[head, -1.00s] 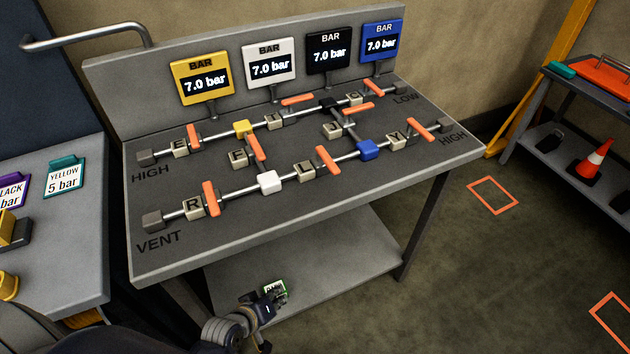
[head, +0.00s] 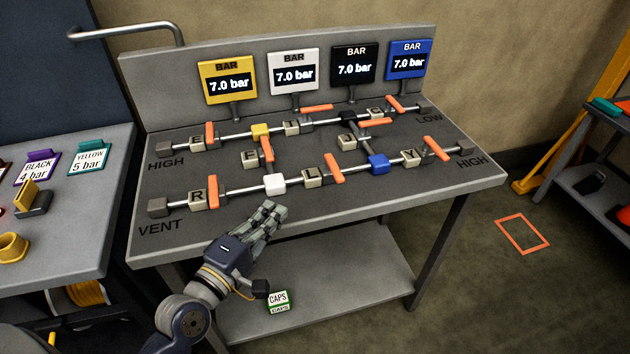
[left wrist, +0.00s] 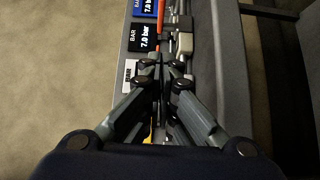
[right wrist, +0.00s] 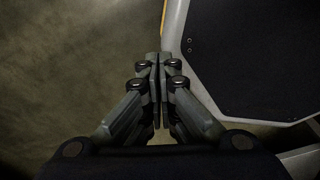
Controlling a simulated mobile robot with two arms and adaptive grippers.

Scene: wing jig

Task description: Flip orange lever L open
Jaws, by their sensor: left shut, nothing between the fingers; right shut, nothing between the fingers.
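The orange lever L (head: 334,169) sits on the front pipe of the bench, just right of a block (head: 311,178) whose letter looks like L. The lever lies across the pipe. My left gripper (head: 268,213) is over the bench's front edge, left of and nearer than the lever, apart from it. Its fingers are shut and empty, and they also show in the left wrist view (left wrist: 164,62). My right gripper (right wrist: 154,62) shows only in the right wrist view, shut and empty, with floor and a dark panel beyond it.
Other orange levers, such as one by block R (head: 212,192), stand on the pipes. The white cube (head: 274,184) and blue cube (head: 378,164) flank lever L. Gauges, including a yellow one (head: 228,82), line the back. A CAPS box (head: 279,301) is on the lower shelf.

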